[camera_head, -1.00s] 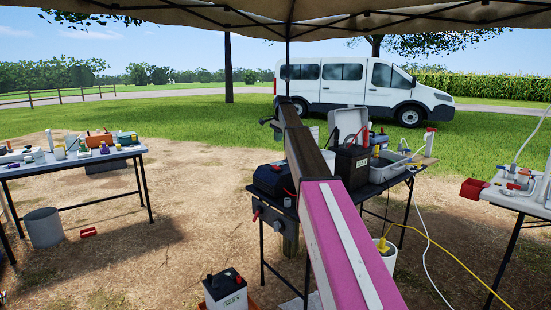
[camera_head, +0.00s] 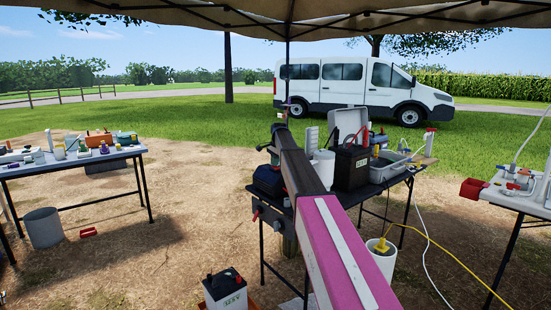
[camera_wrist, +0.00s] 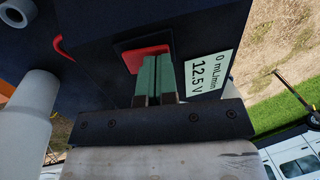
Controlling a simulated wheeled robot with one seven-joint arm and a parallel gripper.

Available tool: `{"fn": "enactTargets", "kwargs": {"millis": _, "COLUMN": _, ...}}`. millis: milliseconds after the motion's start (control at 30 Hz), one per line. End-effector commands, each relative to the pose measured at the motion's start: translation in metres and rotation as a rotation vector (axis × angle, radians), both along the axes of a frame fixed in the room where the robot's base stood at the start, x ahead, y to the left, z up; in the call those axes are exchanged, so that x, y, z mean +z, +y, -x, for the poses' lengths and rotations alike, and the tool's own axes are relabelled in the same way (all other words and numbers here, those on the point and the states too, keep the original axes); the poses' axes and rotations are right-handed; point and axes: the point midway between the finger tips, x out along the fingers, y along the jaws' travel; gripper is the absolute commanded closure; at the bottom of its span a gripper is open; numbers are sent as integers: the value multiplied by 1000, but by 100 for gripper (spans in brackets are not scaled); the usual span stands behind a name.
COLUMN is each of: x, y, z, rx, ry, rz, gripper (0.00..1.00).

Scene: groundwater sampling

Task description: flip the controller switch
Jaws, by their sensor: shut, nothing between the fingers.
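In the wrist view the controller is a dark box (camera_wrist: 100,35) with a pale display label (camera_wrist: 209,80) reading 0 mL/min and 12.5 V. A red switch (camera_wrist: 130,57) sits on its face beside the label. My gripper (camera_wrist: 155,58) has green fingers that are closed together and empty. The fingertips overlap the red switch in the picture and hide part of it; I cannot tell whether they touch it. In the head view a dark blue box (camera_head: 268,180) stands on the middle table, partly behind my arm. My fingers are not clear there.
A black box (camera_head: 351,167), a grey basin (camera_head: 384,173) and a white cylinder (camera_head: 325,166) crowd the middle table (camera_head: 400,180). A white bucket (camera_head: 381,262) and a battery (camera_head: 226,292) stand on the ground. The wrist view shows a grey pipe (camera_wrist: 35,105) at left.

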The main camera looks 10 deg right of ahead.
Motion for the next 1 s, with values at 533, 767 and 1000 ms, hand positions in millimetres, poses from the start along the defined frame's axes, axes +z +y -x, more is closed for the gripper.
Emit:
{"fn": "enactTargets", "kwargs": {"millis": 533, "x": -7, "y": 2, "z": -3, "rx": 0, "ry": 0, "rz": 0, "gripper": 100}}
{"fn": "enactTargets", "kwargs": {"millis": 767, "x": -8, "y": 1, "z": -1, "rx": 0, "ry": 2, "rz": 0, "gripper": 100}}
{"fn": "enactTargets", "kwargs": {"millis": 1000, "x": -8, "y": -3, "z": 8, "rx": 0, "ry": 5, "rz": 2, "gripper": 100}}
